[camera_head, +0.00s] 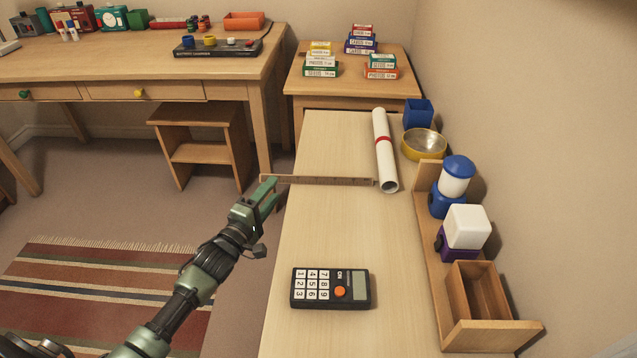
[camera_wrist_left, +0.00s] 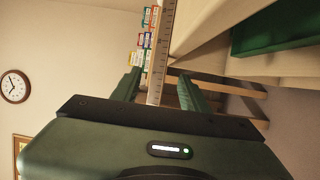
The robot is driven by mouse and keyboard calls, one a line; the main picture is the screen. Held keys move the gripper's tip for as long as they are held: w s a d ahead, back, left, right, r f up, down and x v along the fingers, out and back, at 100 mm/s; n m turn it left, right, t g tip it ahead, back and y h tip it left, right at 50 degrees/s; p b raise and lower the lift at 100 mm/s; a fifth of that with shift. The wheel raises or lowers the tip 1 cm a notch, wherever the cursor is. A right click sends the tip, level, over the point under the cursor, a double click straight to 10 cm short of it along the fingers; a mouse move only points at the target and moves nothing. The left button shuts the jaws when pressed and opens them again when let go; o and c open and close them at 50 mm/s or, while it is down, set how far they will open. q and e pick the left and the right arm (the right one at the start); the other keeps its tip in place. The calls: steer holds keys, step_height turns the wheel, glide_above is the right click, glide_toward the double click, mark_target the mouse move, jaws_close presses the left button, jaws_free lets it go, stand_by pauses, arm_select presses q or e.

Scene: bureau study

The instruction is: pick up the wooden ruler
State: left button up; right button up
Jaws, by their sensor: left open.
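The wooden ruler (camera_head: 325,180) lies across the far part of the light wooden desk. Its left end sticks out past the desk's left edge and its right end reaches the rolled white paper. My left gripper (camera_head: 270,190) is at the overhanging end, with its fingers open. In the left wrist view the ruler (camera_wrist_left: 161,50) shows its scale marks and runs between the two spread finger pads of the left gripper (camera_wrist_left: 160,88). I cannot tell whether either finger touches it. My right gripper is in no view.
The paper roll (camera_head: 384,150) with a red band lies at the ruler's right end. A calculator (camera_head: 330,288) lies nearer on the desk. A wooden shelf unit (camera_head: 434,270) with blue and purple-based containers lines the right side. A stool (camera_head: 200,135) stands left of the desk.

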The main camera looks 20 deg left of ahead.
mark_target(281, 180)
arm_select(q)
steer(key=shift+w+d, duration=0.1)
steer(key=shift+w, duration=0.9)
steer(key=shift+w+d+b, duration=0.1)
steer(key=shift+w+b, duration=0.5)
steer(key=shift+w, duration=0.55)
steer(key=shift+w+d, duration=0.1)
steer(key=shift+w, duration=1)
jaws_close()
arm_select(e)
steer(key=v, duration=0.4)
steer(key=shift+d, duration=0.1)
